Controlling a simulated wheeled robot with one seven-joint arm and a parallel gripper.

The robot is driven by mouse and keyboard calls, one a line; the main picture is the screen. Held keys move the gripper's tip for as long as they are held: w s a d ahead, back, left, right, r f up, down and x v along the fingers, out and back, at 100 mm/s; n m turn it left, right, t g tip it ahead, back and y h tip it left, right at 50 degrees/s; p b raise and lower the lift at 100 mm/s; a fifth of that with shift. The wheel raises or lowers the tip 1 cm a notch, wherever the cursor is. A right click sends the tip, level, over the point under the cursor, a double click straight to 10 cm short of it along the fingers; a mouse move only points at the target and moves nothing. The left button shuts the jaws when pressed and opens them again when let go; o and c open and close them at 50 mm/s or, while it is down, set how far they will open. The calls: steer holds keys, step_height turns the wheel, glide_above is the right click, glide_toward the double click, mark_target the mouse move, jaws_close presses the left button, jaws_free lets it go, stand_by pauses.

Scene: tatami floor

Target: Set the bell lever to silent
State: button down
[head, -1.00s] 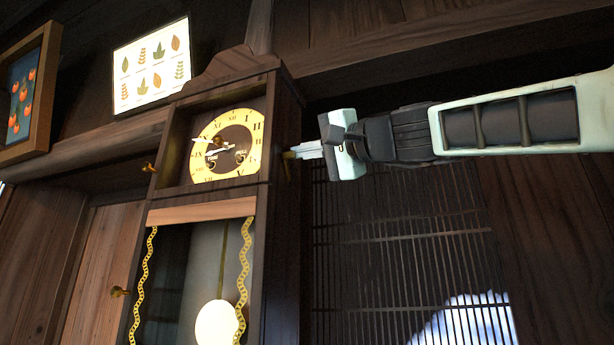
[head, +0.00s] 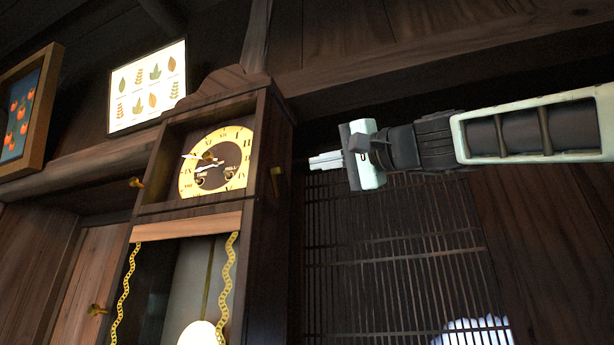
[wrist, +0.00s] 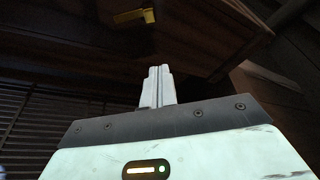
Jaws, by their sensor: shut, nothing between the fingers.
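The tall dark wood clock (head: 262,140) stands against the wall with its yellow dial (head: 238,160) facing out. A small brass lever (head: 276,178) sticks out of its right side at dial height, its lower part hanging down. The same brass lever (wrist: 134,16) shows at the top of the wrist view. My gripper (head: 326,161) is shut and empty, to the right of the lever and apart from it. In the wrist view my closed fingers (wrist: 157,85) point toward the clock's side, below the lever. I see no mark showing which lever position is silent.
Brass knobs (head: 136,182) sit on the clock's left edge and the door to the left. A slatted lattice panel (head: 390,260) lies behind and below my arm. A wooden beam (head: 400,75) runs above. Framed pictures (head: 148,88) hang at upper left.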

steer(key=shift+b+v, duration=0.9)
steer(key=shift+v, duration=1.4)
steer(key=shift+s+a+r, duration=0.1)
